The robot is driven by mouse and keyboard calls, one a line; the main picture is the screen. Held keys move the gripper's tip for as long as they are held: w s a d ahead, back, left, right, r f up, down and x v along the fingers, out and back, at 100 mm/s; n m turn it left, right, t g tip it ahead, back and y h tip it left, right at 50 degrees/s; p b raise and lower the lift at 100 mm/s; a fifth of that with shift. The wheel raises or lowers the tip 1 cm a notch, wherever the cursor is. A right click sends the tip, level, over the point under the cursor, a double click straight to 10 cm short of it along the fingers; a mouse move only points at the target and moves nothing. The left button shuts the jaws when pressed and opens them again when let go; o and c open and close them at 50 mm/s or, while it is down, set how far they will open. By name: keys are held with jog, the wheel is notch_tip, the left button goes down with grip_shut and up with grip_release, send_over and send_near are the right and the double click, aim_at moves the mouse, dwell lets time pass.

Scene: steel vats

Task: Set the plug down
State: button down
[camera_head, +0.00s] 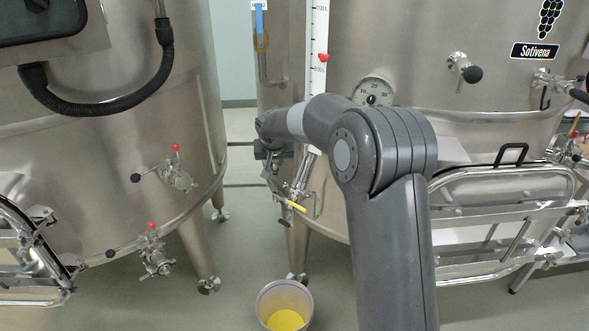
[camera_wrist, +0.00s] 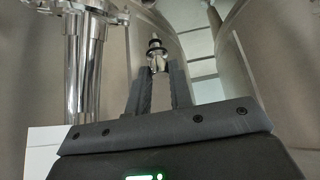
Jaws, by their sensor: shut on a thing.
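In the wrist view, my gripper (camera_wrist: 157,73) is shut on the plug (camera_wrist: 156,47), a small metal piece with a dark band that stands out beyond the fingertips. In the head view my gripper (camera_head: 272,165) is small, left of my forearm, in front of the right vat and above a valve with a yellow handle (camera_head: 296,206). I cannot make out the plug there. The plug is held clear of any surface that I can see.
A bucket (camera_head: 262,300) with yellow liquid stands on the floor below. A steel vat (camera_head: 120,130) with red-knobbed valves is on the left; another vat (camera_head: 420,75) with a dial (camera_head: 373,92) is on the right. In the wrist view, shiny metal pipes (camera_wrist: 82,65) rise close on the left.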

jog(key=shift+d+r, duration=0.15)
jog(key=shift+r, duration=0.6)
jog(key=s+d+r, duration=0.6)
jog(key=d+r, duration=0.1)
jog(key=r, duration=0.1)
jog(key=s+d+r, duration=0.5)
jog(key=d+r, duration=0.2)
jog(key=r, duration=0.2)
jog(key=s+d+m+g+h, duration=0.1)
jog(key=s+d+m+h, duration=0.45)
jog(key=s+d, duration=1.05)
jog(key=shift+m+y, duration=0.85)
jog(key=shift+m, duration=0.1)
jog(key=w+d, duration=0.3)
jog(key=w, duration=0.1)
jog(key=w+d, duration=0.5)
jog(key=w, duration=0.2)
jog(key=shift+w+d+r, duration=0.3)
jog(key=shift+w+d, duration=0.05)
jog(key=shift+d, duration=0.05)
jog(key=shift+w+d+f, duration=0.1)
jog(key=shift+f, duration=0.15)
jog(key=shift+f, duration=0.15)
